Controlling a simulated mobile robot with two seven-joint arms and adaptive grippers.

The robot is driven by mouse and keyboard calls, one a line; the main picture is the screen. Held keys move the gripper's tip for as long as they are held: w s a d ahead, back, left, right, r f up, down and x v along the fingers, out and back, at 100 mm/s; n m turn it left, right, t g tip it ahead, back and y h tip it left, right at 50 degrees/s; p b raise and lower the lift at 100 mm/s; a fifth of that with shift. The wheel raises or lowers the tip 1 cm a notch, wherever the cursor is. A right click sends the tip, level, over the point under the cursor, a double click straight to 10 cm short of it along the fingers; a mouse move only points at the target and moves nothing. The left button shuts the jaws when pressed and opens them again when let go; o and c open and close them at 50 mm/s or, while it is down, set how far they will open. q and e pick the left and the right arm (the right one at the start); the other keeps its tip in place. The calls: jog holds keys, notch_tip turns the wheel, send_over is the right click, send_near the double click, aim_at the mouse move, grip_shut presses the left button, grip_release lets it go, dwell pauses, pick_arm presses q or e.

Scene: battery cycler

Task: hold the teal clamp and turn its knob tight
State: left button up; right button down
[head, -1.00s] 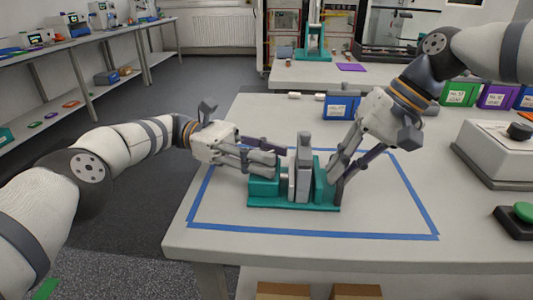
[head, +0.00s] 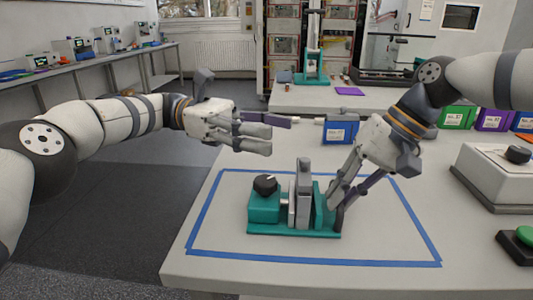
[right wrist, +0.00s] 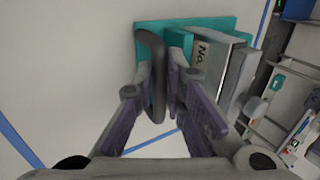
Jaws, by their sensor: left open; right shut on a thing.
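The teal clamp (head: 262,209) stands on the table inside the blue tape outline, with a grey pouch-like cell (head: 302,195) upright between its jaws. Its black knob (head: 265,184) with a white mark sits on top of the left block. My right gripper (head: 337,203) is shut on the clamp's dark handle at the right end. In the right wrist view the handle (right wrist: 152,75) lies between the fingers, beside the teal base (right wrist: 210,24). My left gripper (head: 272,132) is open and empty, above and behind the knob, apart from the clamp.
A blue labelled box (head: 340,130) stands at the table's back. Green and purple boxes (head: 492,120) are at the back right. A white box with a black dial (head: 495,175) and a green button (head: 523,236) are at the right. The front of the taped area is clear.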

aim_at(266, 180)
pick_arm(q)
jog(key=shift+r, duration=0.15)
jog(key=shift+s+d, duration=0.15)
jog(key=shift+d, duration=0.1)
jog(key=s+d+f+m+t+y, duration=0.25)
jog(key=s+d+y, duration=0.35)
jog(key=y, duration=0.7)
jog(key=w+a+r+m+t+y, duration=0.2)
jog(key=w+a+r+t+y, duration=0.15)
jog(key=t+y, duration=0.4)
jog(key=shift+h, duration=0.35)
jog(key=x, duration=1)
jog(key=shift+f, duration=0.25)
jog(key=shift+s+m, duration=0.1)
jog(key=shift+m, duration=0.15)
jog(key=c, duration=1.2)
